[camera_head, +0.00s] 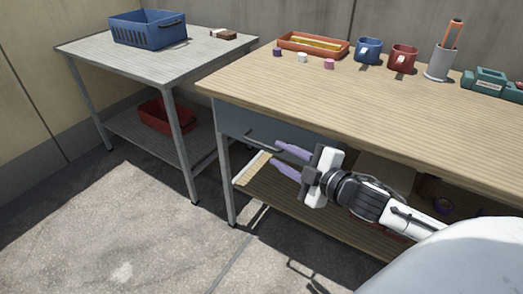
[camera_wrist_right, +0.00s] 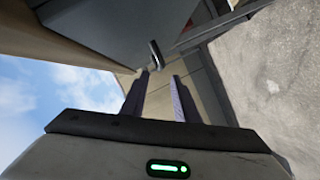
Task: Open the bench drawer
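The wooden-topped bench (camera_head: 330,98) stands on the right in the head view. Its grey drawer front (camera_head: 236,119) sits under the top's left end and looks flush, with a dark bar handle (camera_head: 262,143). My right gripper (camera_head: 276,153) is open, its two purple fingers apart and pointing at the handle area. In the right wrist view, the handle (camera_wrist_right: 155,52) shows just beyond the fingertips (camera_wrist_right: 159,77), roughly in line with the gap between them. I see nothing held, and cannot tell whether a finger touches the handle. My left gripper is not in view.
A grey side table (camera_head: 205,50) with a blue crate (camera_head: 148,30) stands left, a red bin (camera_head: 166,117) on its shelf. An orange tray (camera_head: 312,44), mugs (camera_head: 368,50) and a pen cup (camera_head: 441,63) stand on the bench. The floor before the drawer is mostly clear.

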